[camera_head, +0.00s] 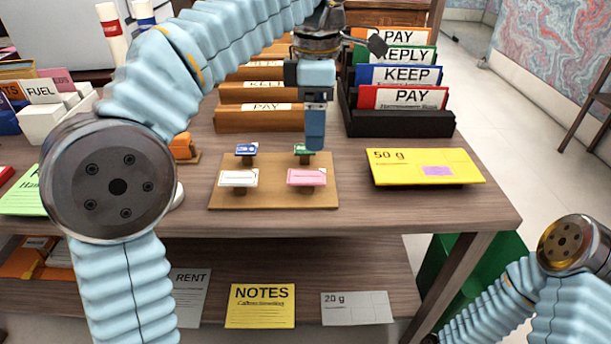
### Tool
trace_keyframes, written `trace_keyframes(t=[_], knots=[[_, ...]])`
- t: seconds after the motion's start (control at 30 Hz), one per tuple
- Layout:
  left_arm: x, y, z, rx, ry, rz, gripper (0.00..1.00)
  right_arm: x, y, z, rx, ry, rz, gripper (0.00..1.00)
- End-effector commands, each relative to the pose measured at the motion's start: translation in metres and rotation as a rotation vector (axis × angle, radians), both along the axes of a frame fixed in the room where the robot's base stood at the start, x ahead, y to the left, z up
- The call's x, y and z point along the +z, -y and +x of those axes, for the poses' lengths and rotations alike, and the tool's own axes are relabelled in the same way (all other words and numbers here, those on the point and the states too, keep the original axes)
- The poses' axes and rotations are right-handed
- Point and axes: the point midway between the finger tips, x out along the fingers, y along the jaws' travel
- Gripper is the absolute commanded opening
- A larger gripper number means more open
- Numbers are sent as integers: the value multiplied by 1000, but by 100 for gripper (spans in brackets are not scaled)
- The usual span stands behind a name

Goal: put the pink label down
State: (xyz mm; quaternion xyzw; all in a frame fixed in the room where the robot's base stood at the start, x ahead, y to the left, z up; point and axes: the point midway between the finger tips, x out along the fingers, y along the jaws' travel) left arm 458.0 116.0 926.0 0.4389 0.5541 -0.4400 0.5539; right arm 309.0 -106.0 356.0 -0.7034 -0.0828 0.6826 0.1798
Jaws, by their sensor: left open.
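The pink label (307,177) rests on a small stand at the front right of a tan board (273,202) on the desk. A white label (238,178) sits to its left, with a blue label (246,149) and a green label (302,149) behind. My left gripper (316,139) is open and points down just above and behind the pink label, apart from it in the picture. Its fingers overlap the view near the green label. One finger seems to hide the other. My right gripper is out of view; only part of my right arm shows at lower right.
A yellow 50 g card (425,166) lies right of the board. A black rack (400,121) of PAY, REPLY and KEEP folders stands behind it. Wooden holders (262,118) stand behind the board. My left arm hides part of the desk's left side. Bare desk lies in front.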

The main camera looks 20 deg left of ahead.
Motion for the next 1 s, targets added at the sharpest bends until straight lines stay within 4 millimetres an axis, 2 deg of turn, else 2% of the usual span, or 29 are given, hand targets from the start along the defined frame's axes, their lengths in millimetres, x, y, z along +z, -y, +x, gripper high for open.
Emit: trace_keyframes(t=[0.03, 0.1, 0.37, 0.6, 0.73, 1.0], knots=[[-15, -1, -1, -1, -2, 1, 72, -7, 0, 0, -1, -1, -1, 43], [-28, -1, 0, -1, -1, 1, 72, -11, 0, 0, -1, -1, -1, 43], [-50, -1, 1, 0, 1, 0, 72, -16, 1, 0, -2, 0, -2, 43], [-88, -4, 2, -1, 0, 1, 72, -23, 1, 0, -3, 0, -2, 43], [-95, -4, 2, 0, 1, 0, 72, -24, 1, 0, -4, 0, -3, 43], [-95, -4, 2, -1, 2, 0, 72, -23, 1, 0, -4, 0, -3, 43]])
